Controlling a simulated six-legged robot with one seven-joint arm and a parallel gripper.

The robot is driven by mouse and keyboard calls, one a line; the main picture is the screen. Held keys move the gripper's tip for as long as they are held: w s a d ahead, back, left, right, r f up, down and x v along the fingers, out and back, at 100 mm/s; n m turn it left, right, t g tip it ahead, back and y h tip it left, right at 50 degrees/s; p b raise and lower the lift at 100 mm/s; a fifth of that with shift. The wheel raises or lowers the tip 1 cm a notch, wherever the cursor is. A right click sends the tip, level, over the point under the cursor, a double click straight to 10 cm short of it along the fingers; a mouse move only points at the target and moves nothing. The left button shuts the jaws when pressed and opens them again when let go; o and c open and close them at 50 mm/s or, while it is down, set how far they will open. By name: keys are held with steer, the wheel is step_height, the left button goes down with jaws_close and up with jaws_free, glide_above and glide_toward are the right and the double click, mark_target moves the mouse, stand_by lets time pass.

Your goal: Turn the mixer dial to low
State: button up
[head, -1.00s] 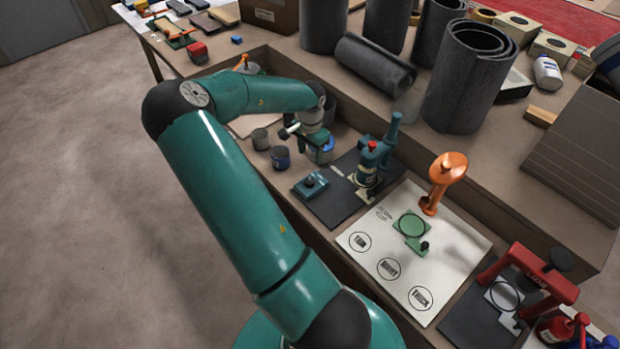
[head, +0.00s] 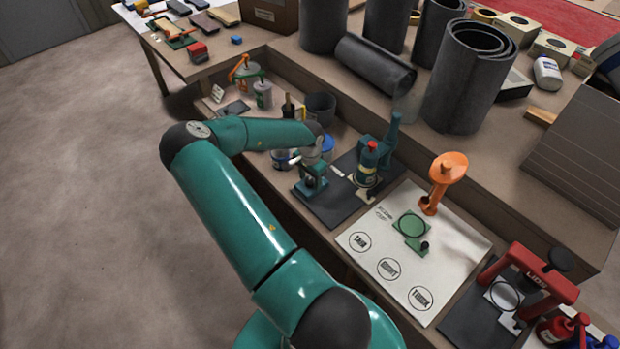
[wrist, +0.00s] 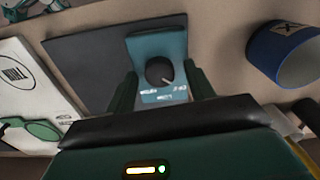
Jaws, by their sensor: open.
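The mixer dial is a round black knob (wrist: 160,71) on a teal control box (wrist: 158,45), seen in the wrist view. A pale pointer line on the knob slants toward the lower right of that view. Small white lettering sits on the box below the knob, too small to read surely. My gripper (wrist: 161,90) is open, with one dark green finger on each side of the knob and apart from it. In the head view my gripper (head: 313,172) is over the box, largely hiding it. A teal mixer stand (head: 372,165) with a red top stands beside it on the dark mat.
In the wrist view a blue cup (wrist: 283,52) is close on the right. A white sheet (head: 450,265) with printed circles and a green plate (head: 411,226) lies right of the dark mat (head: 338,205). An orange stand (head: 446,172) and red press (head: 525,272) are farther right.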

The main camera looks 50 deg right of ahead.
steer(key=c, duration=1)
